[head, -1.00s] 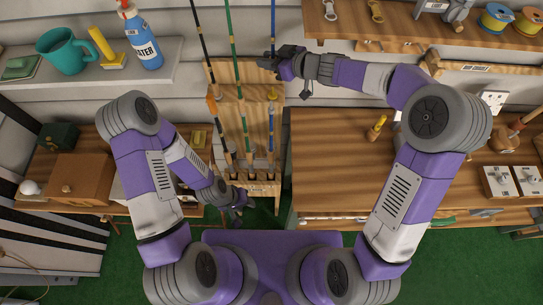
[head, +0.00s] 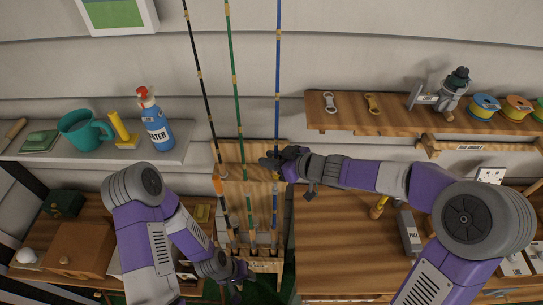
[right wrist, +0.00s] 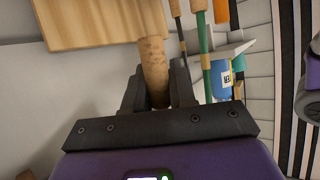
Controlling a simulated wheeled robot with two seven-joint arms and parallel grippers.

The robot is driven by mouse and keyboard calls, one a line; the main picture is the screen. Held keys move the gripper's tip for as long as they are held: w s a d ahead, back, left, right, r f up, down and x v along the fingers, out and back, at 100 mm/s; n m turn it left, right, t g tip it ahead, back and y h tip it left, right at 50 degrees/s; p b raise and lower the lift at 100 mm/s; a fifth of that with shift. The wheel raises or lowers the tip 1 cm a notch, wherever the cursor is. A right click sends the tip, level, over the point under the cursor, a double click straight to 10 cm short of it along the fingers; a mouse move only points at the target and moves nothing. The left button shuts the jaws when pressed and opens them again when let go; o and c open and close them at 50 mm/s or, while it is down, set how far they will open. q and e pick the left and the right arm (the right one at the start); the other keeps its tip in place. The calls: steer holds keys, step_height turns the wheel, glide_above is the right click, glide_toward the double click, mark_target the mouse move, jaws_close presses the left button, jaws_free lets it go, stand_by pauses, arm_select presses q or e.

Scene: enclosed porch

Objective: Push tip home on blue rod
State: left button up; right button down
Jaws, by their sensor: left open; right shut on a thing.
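The blue rod (head: 277,80) stands upright in the wooden rack (head: 240,150), the rightmost of three rods. My right gripper (head: 274,163) is at its middle, in front of the rack's upper board. In the right wrist view the jaws (right wrist: 158,88) are shut around a cork-coloured section (right wrist: 153,65). A lower blue section (head: 275,205) shows below the gripper. The joint is hidden by the gripper, so I cannot tell whether the tip is fully seated. My left gripper (head: 240,274) is open and low, by the foot of the rack, apart from the blue rod.
The black rod (head: 200,90) and green rod (head: 235,90) stand just left of the blue rod. A left shelf holds a teal mug (head: 80,130) and blue bottle (head: 156,130). A right shelf (head: 390,115) holds tools and spools. The right bench (head: 340,250) is mostly clear.

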steer(key=shift+s+f+b, duration=0.15)
steer(key=shift+f+b, duration=1.15)
steer(key=shift+f, duration=0.8)
steer(key=shift+p, duration=0.75)
stand_by(0.4)
steer(key=shift+s+f+b, duration=0.2)
steer(key=shift+f+b, duration=1.65)
steer(key=shift+f, duration=0.35)
stand_by(1.1)
steer(key=shift+c, duration=1)
jaws_free()
